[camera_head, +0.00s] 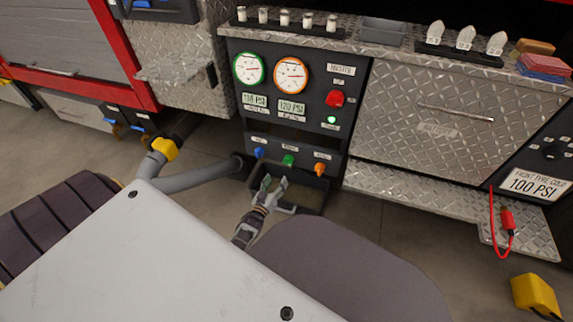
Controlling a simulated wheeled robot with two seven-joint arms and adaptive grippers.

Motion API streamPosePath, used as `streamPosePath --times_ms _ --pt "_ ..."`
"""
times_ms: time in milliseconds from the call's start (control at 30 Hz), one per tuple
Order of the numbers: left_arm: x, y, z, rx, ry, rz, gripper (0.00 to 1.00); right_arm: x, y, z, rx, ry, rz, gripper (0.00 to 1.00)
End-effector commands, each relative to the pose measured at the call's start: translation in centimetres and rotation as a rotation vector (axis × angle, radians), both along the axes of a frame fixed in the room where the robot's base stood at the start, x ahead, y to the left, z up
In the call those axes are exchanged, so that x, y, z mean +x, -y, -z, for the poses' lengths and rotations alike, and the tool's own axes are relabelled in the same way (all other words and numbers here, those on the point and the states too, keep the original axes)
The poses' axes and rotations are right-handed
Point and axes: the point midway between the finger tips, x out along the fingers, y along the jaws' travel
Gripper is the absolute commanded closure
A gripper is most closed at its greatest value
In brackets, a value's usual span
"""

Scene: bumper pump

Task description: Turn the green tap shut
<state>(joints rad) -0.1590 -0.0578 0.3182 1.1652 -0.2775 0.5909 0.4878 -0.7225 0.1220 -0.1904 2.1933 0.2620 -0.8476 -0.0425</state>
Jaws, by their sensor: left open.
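The green tap (288,160) is the middle one of three small taps in a row low on the dark pump panel (235,105). A blue tap (259,153) is to its left and an orange tap (320,169) to its right. My left gripper (273,184) is open and empty, below and slightly left of the green tap. It looks apart from the tap, but the depth gap is hard to judge. The tap's handle angle is too small to read. My right gripper is not in view.
Two gauges, with green (249,69) and orange (291,75) rims, sit above the taps. A dark tray-like frame (318,203) juts out below them. A grey hose (200,178) with a yellow coupling (165,149) runs left. A diamond-plate step (440,200) is at right.

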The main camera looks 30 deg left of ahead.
Motion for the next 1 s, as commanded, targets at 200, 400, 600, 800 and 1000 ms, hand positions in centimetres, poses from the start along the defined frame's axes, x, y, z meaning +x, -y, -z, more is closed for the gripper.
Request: streamPosePath --times_ms 200,400,600,800,1000 --pt "2.5 -0.4 0.1 0.000 0.003 -0.001 0.40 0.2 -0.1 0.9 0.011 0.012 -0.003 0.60" --pt "4.6 -0.8 0.1 -0.001 0.002 -0.001 0.40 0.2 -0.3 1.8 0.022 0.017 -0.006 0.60" --pt "6.6 -1.2 0.1 0.000 0.003 -0.001 0.40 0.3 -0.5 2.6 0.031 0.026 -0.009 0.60" --pt "8.6 -1.5 0.1 0.000 0.003 -0.001 0.40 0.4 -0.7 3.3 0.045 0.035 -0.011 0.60" --pt "10.3 -1.8 0.1 -0.002 0.001 0.000 0.40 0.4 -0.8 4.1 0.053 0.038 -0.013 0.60"
